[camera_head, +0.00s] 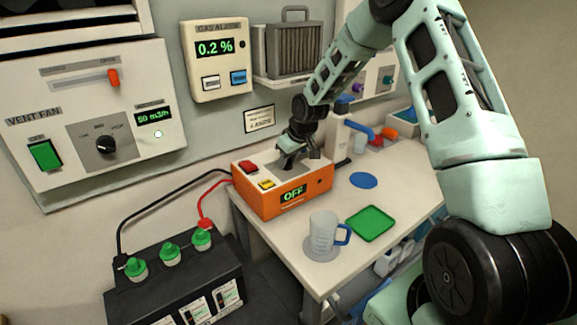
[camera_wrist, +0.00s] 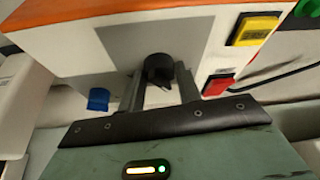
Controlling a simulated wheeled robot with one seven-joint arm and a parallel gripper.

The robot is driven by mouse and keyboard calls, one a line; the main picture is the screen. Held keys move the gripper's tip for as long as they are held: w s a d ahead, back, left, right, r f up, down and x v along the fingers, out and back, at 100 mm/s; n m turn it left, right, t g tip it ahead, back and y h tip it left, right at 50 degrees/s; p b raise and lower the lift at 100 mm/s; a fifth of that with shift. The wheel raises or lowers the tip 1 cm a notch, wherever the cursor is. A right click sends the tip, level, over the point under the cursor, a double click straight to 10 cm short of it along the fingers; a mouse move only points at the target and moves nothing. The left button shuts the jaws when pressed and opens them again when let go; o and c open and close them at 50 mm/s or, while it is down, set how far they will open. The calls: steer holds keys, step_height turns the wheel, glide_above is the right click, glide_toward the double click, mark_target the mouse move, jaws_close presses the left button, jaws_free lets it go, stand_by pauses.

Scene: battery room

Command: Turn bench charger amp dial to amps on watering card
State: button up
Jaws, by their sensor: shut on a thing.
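The orange bench charger (camera_head: 262,203) with a white top stands on the bench, and its display reads OFF. Its black amp dial (camera_wrist: 160,68) shows in the wrist view on a grey panel of the top. My gripper (camera_head: 290,163) reaches down onto the charger's top. In the wrist view my gripper (camera_wrist: 160,85) has one finger on each side of the dial and is shut on it. The head view hides the dial behind the gripper. A small framed card (camera_head: 259,120) hangs on the wall behind; its text is too small to read surely.
A red button (camera_wrist: 217,85) and a yellow button (camera_wrist: 254,28) sit beside the dial. A measuring jug (camera_head: 323,232) and green tray (camera_head: 370,223) stand in front on the bench. A black battery (camera_head: 170,280) with green caps is at lower left, wired to the charger.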

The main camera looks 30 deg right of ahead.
steer(key=shift+m+h+b, duration=0.4)
steer(key=shift+m+b, duration=0.45)
steer(key=shift+m, duration=0.15)
steer(key=o, duration=1)
steer(key=shift+c, duration=0.2)
steer(key=shift+r, duration=0.1)
steer(key=b+v, duration=0.2)
steer(key=v, duration=1.5)
steer(key=shift+b, duration=0.35)
steer(key=shift+r, duration=0.15)
